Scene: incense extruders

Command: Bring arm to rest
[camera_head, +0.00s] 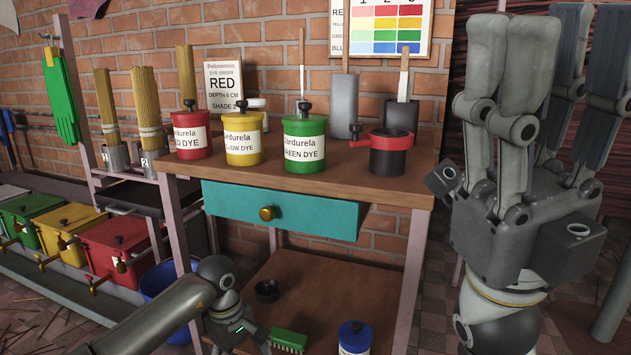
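My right gripper (560,40) is large and close at the right side of the head view. Its grey fingers point up and stand apart, with nothing between them. My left arm (165,310) comes in from the lower left. My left gripper (242,332) is low in front of the workbench, close to the green brush in the picture. Its fingers are small and partly cut off, so I cannot tell whether they are open or shut.
The wooden workbench (330,190) carries red (190,143), yellow (243,150) and green (304,154) dye jars and a dark cup with a red ring (388,160). The lower shelf holds a green brush (289,340) and a blue-lidded jar (354,334).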

